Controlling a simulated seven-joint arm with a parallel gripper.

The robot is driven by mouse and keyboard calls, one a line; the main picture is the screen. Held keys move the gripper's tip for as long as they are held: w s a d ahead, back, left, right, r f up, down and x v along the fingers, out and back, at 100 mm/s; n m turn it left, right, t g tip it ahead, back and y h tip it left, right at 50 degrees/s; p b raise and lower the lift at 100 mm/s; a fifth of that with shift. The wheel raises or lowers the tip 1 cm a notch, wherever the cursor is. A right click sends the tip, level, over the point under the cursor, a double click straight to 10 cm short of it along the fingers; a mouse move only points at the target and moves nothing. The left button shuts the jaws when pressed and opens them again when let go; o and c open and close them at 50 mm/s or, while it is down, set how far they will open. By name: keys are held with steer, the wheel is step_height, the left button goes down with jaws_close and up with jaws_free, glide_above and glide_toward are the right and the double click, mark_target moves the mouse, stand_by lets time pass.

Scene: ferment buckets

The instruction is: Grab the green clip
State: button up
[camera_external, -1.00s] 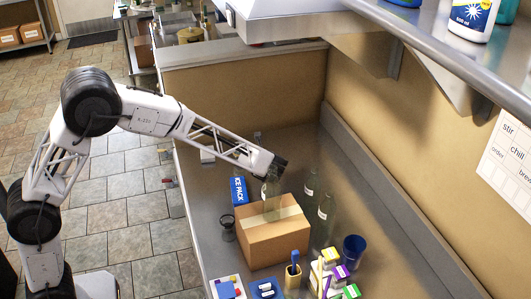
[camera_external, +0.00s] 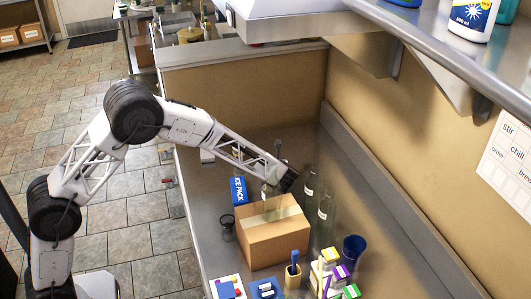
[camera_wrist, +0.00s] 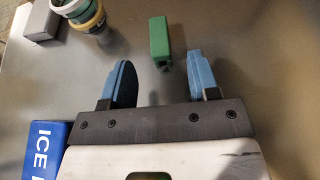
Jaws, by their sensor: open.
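The green clip (camera_wrist: 160,38) shows in the wrist view as a small green block on the steel counter. It lies a little beyond my fingertips, roughly in line with the gap between them. My gripper (camera_wrist: 148,62) has two blue fingers spread apart, with nothing between them. In the external view my gripper (camera_external: 287,178) is over the counter, behind the cardboard box. I cannot make out the clip in that view.
A cardboard box (camera_external: 275,242), a blue ice pack (camera_external: 238,191) and clear bottles (camera_external: 325,210) stand near my gripper. A blue cup (camera_external: 353,250) is at the right. In the wrist view, a jar (camera_wrist: 82,14) and a grey block (camera_wrist: 38,20) lie at upper left.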

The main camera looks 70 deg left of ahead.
steer(key=shift+x, duration=1.2)
steer(key=shift+x, duration=2.6)
steer(key=shift+f, duration=0.1)
steer(key=c, duration=1)
steer(key=shift+r, duration=5)
